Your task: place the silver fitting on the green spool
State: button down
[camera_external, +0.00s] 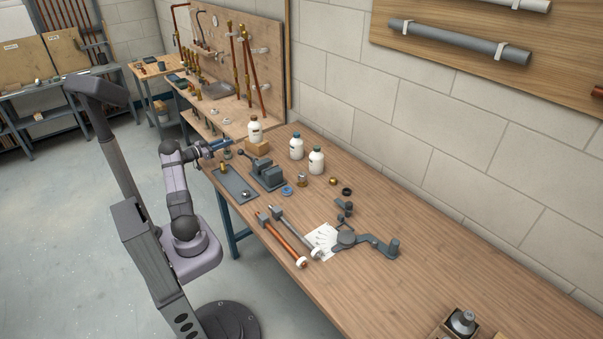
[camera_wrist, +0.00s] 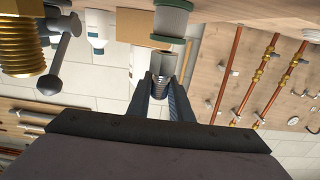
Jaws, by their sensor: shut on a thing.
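In the wrist view, which looks upside down with the bench at the top, my gripper (camera_wrist: 161,92) is shut on the silver fitting (camera_wrist: 165,66). The fitting is a small, shiny, ridged cylinder between the two dark fingers. The green spool (camera_wrist: 173,20), grey-green with a wide rim, stands on the bench just beyond the fitting. Fitting and spool nearly meet in this view; I cannot tell whether they touch. In the external view my gripper (camera_external: 224,144) is over the bench's near left edge, and the fitting is too small to make out.
A wooden block (camera_external: 258,148) with a white bottle (camera_external: 255,131) stands close behind my gripper. A grey vice (camera_external: 268,172) and a dark plate (camera_external: 234,184) with small fittings are nearby. Two more bottles (camera_external: 316,160) stand to the right.

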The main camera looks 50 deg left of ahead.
jog(key=shift+f, duration=0.4)
jog(key=shift+f, duration=0.2)
jog(key=c, duration=1.6)
grip_release()
jog(key=shift+r, duration=0.15)
jog(key=s+b, duration=0.1)
jog(key=s, duration=1.1)
jog(key=shift+b, duration=0.3)
jog(key=shift+w, duration=0.1)
